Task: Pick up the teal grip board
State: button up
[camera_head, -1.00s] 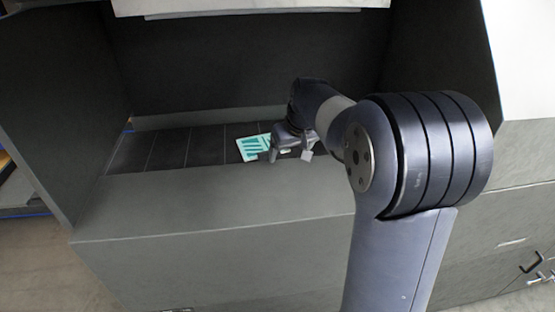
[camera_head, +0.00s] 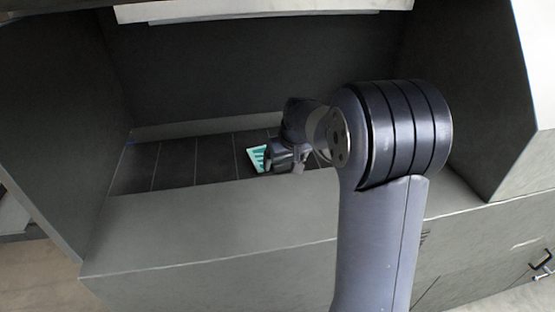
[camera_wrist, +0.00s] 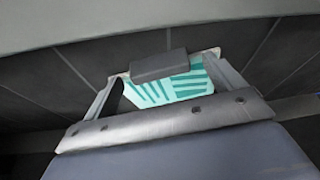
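The teal grip board (camera_head: 258,157) is a pale board with teal stripes, lying on the dark panelled floor of the grey booth. My gripper (camera_head: 272,166) is low over its right side and hides much of it in the head view. In the wrist view the striped face of the board (camera_wrist: 178,88) shows between my spread fingers, with a dark grey block (camera_wrist: 160,66) across its far part. My gripper (camera_wrist: 166,64) looks open, one finger on each side of the block. I cannot tell whether the fingers touch the board.
The booth's back wall (camera_head: 250,75) and side wall (camera_head: 60,120) enclose the panelled floor (camera_head: 180,163). A grey front ledge (camera_head: 190,220) runs along the near side. The floor panels left of the board are clear. Drawer handles show at the lower right.

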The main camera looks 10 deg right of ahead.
jog(key=c, duration=1)
jog(key=shift+c, duration=0.2)
jog(key=shift+r, duration=0.1)
